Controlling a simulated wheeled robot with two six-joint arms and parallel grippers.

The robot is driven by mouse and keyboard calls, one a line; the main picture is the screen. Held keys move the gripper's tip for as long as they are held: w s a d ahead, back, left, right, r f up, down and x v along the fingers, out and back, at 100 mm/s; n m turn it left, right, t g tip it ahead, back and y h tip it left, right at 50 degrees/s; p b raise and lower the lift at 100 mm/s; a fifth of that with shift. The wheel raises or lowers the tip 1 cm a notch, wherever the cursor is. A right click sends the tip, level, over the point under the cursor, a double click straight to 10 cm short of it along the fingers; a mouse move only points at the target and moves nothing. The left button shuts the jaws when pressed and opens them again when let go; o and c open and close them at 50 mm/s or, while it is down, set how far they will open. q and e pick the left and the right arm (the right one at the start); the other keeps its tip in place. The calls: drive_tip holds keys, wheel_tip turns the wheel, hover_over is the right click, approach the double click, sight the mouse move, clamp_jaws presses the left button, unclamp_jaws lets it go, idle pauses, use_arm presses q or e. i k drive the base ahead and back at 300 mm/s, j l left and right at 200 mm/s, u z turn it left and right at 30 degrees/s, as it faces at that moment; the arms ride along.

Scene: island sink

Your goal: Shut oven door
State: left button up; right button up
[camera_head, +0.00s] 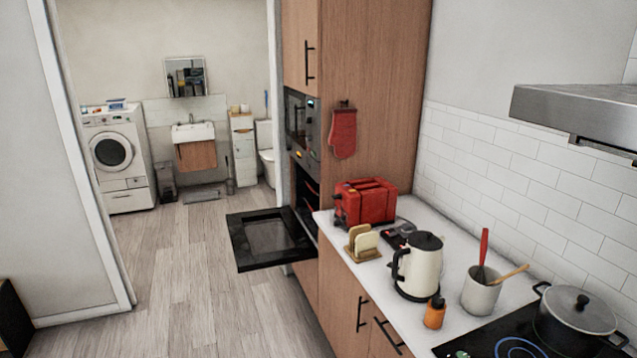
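The oven door (268,238) is black with a glass pane. It hangs folded down, about level, and sticks out to the left over the floor. The oven (305,196) sits in the tall wooden cabinet (368,85), and its dark cavity shows open behind the door. A microwave-like unit (299,118) is built in above it. Neither of my grippers is in view.
A counter (410,296) on the right holds a red toaster (366,203), a kettle (421,268), a utensil pot (480,292) and a cooking pot (575,318) on the hob. The wooden floor (190,275) left of the oven door is clear. A doorway leads to a washing machine (118,158).

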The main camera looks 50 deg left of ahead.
sight(260, 240)
drive_tip(key=i+j+u, duration=0.1)
drive_tip(key=j, duration=0.4)
drive_tip(key=i+j+u, duration=0.1)
drive_tip(key=j, duration=0.4)
drive_tip(key=i+j+u, duration=0.1)
drive_tip(key=j, duration=0.4)
drive_tip(key=i+j+u, duration=0.1)
drive_tip(key=i+j, duration=0.15)
drive_tip(key=j, duration=0.2)
drive_tip(key=i+j+u, duration=0.1)
drive_tip(key=j, duration=0.4)
drive_tip(key=i+j+u, duration=0.1)
drive_tip(key=i+j, duration=0.2)
drive_tip(key=j, duration=0.15)
drive_tip(key=i+j, duration=0.2)
drive_tip(key=j, duration=0.2)
drive_tip(key=i+j+u, duration=0.15)
drive_tip(key=j, duration=0.3)
drive_tip(key=i, duration=0.05)
